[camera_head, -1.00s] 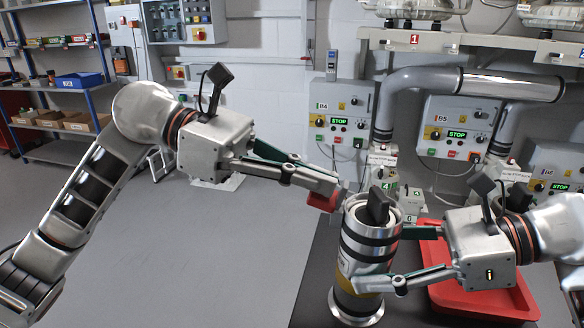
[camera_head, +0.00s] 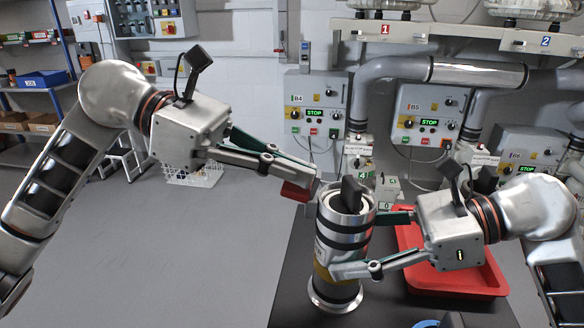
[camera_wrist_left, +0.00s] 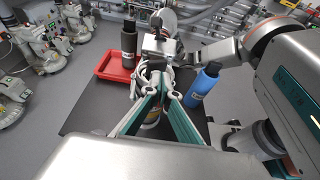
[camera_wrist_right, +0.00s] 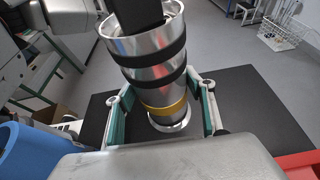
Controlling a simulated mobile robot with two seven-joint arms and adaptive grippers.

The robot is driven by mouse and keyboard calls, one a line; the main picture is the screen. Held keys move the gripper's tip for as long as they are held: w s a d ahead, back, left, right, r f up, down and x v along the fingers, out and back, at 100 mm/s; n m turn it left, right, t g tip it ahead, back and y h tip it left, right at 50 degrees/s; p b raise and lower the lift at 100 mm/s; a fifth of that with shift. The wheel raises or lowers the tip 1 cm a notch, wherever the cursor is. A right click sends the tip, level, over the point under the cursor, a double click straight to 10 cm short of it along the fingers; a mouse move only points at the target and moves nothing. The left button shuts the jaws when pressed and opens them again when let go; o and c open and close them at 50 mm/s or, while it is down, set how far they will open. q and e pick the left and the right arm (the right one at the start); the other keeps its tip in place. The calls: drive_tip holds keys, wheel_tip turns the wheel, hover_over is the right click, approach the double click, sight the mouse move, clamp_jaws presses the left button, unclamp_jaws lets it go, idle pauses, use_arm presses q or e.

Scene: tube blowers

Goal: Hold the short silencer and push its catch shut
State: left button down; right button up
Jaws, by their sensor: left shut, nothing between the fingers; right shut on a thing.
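The short silencer (camera_head: 342,240) is an upright metal cylinder with black bands and a yellow band, standing on its flanged foot on the dark table. A dark upright piece (camera_head: 352,194) stands at its open top. My right gripper (camera_head: 352,243) is shut around its body; the right wrist view shows a finger on each side of the silencer (camera_wrist_right: 155,68). My left gripper (camera_head: 314,175) is shut and empty, its tips just left of the rim. A red block (camera_head: 297,191) sits under those tips; whether it belongs to the silencer, and whether they touch it, I cannot tell.
A red tray (camera_head: 455,282) lies right of the silencer, behind my right gripper. A black bottle (camera_wrist_left: 129,42) and a blue bottle (camera_wrist_left: 203,85) show in the left wrist view. Control boxes and grey pipes (camera_head: 400,68) line the back. Open floor lies to the left.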

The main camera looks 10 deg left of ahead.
sight(319, 175)
use_arm(q)
drive_tip(key=shift+d+r+y, duration=0.2)
drive_tip(key=shift+d+y, duration=0.05)
drive_tip(key=shift+y, duration=0.55)
drive_tip(key=shift+d+r+y, duration=0.2)
drive_tip(key=shift+d+y, duration=0.1)
drive_tip(key=shift+y, duration=0.5)
drive_tip(key=shift+d+r+y, duration=0.1)
drive_tip(key=shift+d+y, duration=0.3)
drive_tip(key=shift+y, duration=0.7)
drive_tip(key=y, duration=0.2)
drive_tip(key=d+y, duration=0.1)
drive_tip(key=shift+d+y, duration=0.2)
drive_tip(key=shift+y, duration=0.2)
drive_tip(key=shift+d+f+y, duration=0.15)
drive_tip(key=shift+d+y, duration=0.15)
drive_tip(key=shift+y, duration=0.45)
drive_tip(key=shift+d+f+y, duration=0.15)
drive_tip(key=shift+d+y, duration=0.1)
drive_tip(key=shift+y, duration=0.5)
drive_tip(key=shift+a, duration=0.1)
drive_tip(key=shift+r, duration=0.1)
drive_tip(key=shift+r, duration=0.7)
